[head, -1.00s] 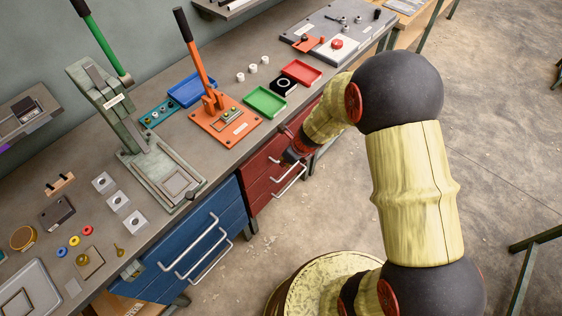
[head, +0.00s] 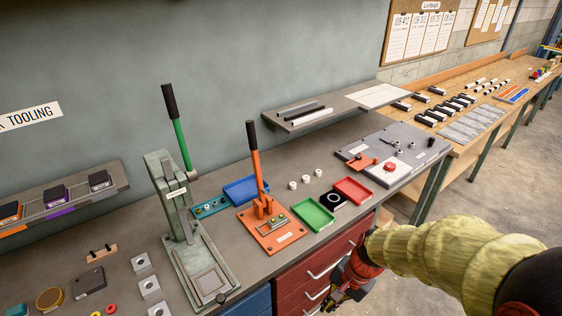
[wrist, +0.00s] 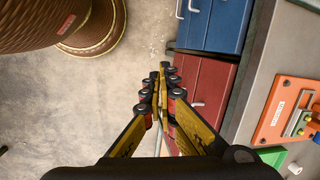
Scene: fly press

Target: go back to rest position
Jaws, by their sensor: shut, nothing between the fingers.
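My gripper (head: 345,282) hangs in front of the red drawers, at the lower middle of the head view, clear of the bench top. In the wrist view my gripper (wrist: 160,75) has its black and yellow fingers together and empty, pointing along the drawer fronts. My yellow arm reaches in from the lower right of the head view. The green-handled press (head: 180,215) and the orange-handled press (head: 268,228) stand upright on the bench, both apart from my gripper.
The bench (head: 165,268) carries a blue tray (head: 243,190), a green tray (head: 313,213) and a red tray (head: 352,191). Red drawers (head: 300,285) are under its front edge. In the wrist view, bare concrete floor (wrist: 70,105) lies left of the drawers.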

